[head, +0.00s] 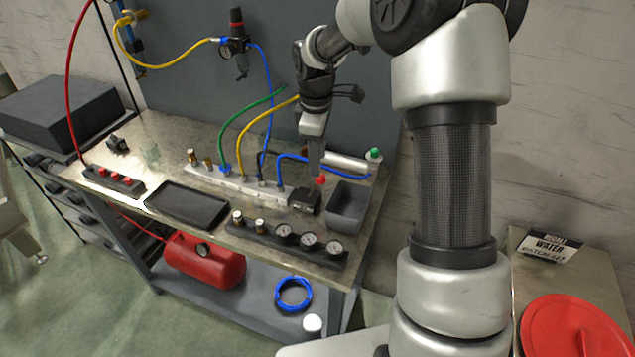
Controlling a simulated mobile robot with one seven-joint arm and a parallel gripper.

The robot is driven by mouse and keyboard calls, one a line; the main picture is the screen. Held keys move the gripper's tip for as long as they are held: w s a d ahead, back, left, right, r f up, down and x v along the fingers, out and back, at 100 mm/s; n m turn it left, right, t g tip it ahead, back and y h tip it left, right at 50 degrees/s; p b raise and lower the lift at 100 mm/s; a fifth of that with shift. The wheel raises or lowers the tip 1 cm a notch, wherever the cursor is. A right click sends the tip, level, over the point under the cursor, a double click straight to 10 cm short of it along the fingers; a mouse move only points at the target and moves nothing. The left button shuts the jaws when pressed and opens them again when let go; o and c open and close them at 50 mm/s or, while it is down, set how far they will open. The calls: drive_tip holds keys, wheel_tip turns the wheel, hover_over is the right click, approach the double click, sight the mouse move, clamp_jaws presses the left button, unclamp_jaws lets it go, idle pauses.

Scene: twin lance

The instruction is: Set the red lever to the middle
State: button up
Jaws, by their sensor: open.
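A small red knob (320,180), which looks like the top of the red lever, shows beside a small black block (305,200) toward the right end of the workbench. Which way the lever leans is too small to tell. My gripper (316,168) points down just above and behind the red knob. It is open, with nothing visible between its fingers. Whether a finger touches the lever cannot be told from this view.
A grey open bin (348,206) stands right of the black block. A gauge rack (285,240) lies in front. A manifold (235,183) with green, yellow and blue hoses lies left. A black tray (187,205) sits further left. A grey panel rises behind.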

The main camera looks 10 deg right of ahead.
sight(318, 184)
drive_tip(key=f, duration=0.9)
drive_tip(key=shift+w+d+f, duration=0.15)
drive_tip(key=shift+w+f, duration=0.25)
drive_tip(key=shift+c, duration=0.2)
clamp_jaws()
